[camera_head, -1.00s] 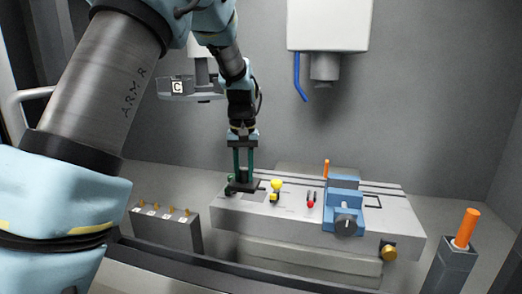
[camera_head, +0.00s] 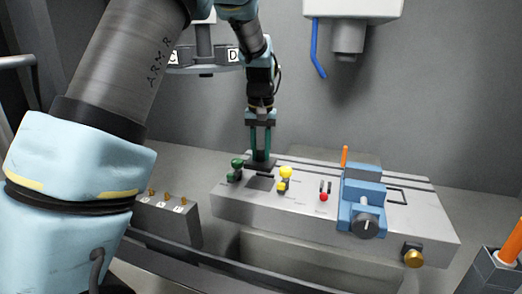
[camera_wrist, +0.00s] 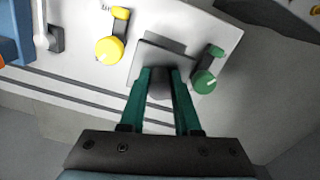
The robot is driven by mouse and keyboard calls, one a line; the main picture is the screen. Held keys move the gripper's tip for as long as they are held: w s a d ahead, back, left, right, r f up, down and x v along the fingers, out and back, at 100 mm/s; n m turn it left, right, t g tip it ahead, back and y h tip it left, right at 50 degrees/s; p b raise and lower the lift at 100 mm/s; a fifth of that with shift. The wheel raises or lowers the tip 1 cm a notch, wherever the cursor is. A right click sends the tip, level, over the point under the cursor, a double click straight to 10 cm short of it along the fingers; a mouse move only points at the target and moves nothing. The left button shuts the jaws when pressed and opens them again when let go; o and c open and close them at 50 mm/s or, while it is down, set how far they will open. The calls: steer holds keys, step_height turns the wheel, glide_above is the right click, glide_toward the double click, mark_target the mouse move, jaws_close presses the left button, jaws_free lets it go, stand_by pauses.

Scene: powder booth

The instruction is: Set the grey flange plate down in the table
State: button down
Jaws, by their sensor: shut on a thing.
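My gripper (camera_head: 261,153) points down over the left part of the grey machine table (camera_head: 320,222). Its green fingers are shut on the round dark boss of the grey flange plate (camera_head: 262,164), which also shows in the wrist view (camera_wrist: 175,57). The plate looks flat and low over the table top. I cannot tell whether it touches. A dark square (camera_head: 260,182) lies on the table just in front of the plate; I cannot tell whether it is a recess or a shadow. A green knob (camera_head: 237,163) stands close beside the plate, at its left in the head view.
A yellow knob (camera_head: 286,172), a red knob (camera_head: 323,197) and a blue vise (camera_head: 362,200) stand right of the plate. A labelled block (camera_head: 165,218) is at the lower left. A white housing with a blue hose (camera_head: 318,48) hangs above.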

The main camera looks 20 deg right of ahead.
mark_target(261, 161)
steer(key=shift+f+b, duration=0.3)
steer(key=shift+f, duration=0.35)
steer(key=shift+r, duration=0.1)
stand_by(0.3)
steer(key=shift+f+b, duration=0.6)
steer(key=shift+f, duration=0.9)
steer(key=shift+f, duration=0.15)
steer(key=shift+f+b, duration=0.35)
steer(key=shift+f, duration=0.25)
steer(key=c, duration=0.5)
jaws_free()
steer(key=shift+c, duration=0.2)
